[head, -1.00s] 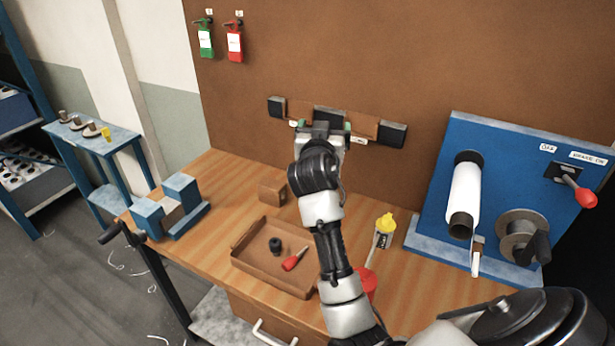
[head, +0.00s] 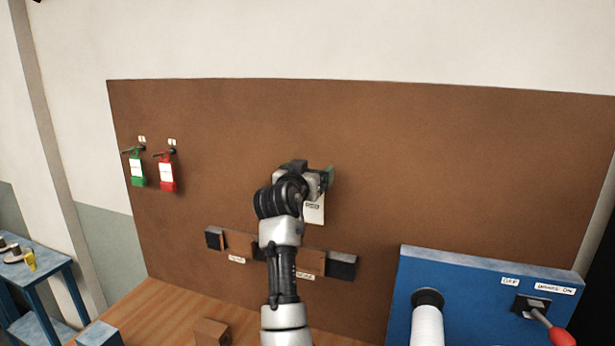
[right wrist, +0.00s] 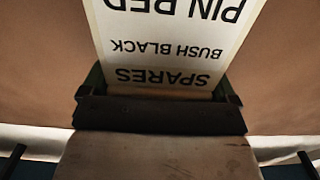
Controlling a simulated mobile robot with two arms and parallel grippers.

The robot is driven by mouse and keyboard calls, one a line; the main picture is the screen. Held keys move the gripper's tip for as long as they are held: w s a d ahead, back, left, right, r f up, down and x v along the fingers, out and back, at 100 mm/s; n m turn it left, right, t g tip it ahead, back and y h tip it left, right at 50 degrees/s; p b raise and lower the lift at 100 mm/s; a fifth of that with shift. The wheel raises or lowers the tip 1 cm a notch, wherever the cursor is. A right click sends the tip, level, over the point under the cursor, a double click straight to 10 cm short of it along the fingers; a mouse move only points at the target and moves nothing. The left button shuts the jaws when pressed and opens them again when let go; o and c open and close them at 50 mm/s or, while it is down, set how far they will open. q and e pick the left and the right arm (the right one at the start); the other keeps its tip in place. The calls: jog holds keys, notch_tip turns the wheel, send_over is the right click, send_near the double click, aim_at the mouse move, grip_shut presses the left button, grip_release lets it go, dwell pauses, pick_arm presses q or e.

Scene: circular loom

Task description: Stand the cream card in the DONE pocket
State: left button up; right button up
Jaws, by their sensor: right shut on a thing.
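The cream card (head: 314,212) hangs below my right gripper (head: 320,182) in the head view, in front of the brown board and above the pocket rack. In the right wrist view the card (right wrist: 165,45) carries printed lines, upside down, reading SPARES, BUSH BLACK and PIN RED. My right gripper (right wrist: 160,108) is shut on its edge. The wooden rack has a left pocket (head: 239,243) and a right pocket (head: 310,261), each with a small white label below. The right label (head: 305,276) seems to read DONE, but it is small. My arm hides the rack's middle. My left gripper is out of view.
A green tag (head: 137,170) and a red tag (head: 167,175) hang on the board (head: 430,170) at the left. A blue panel (head: 480,290) with a white roll and a red-knobbed lever stands at lower right. A wooden block (head: 210,332) sits on the bench. The upper board is clear.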

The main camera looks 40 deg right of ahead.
aim_at(306, 211)
pick_arm(q)
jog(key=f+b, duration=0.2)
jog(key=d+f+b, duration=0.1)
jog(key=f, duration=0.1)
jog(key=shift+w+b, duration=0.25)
jog(key=shift+b, duration=0.15)
pick_arm(e)
notch_tip(306, 211, down, 6)
jog(key=shift+f, duration=0.15)
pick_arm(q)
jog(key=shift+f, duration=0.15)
pick_arm(e)
jog(key=shift+f, duration=0.2)
pick_arm(q)
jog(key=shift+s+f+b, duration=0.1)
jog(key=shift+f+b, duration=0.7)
jog(key=shift+b, duration=0.15)
pick_arm(e)
jog(key=shift+f, duration=0.9)
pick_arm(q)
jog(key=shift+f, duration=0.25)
pick_arm(e)
jog(key=shift+f, duration=0.15)
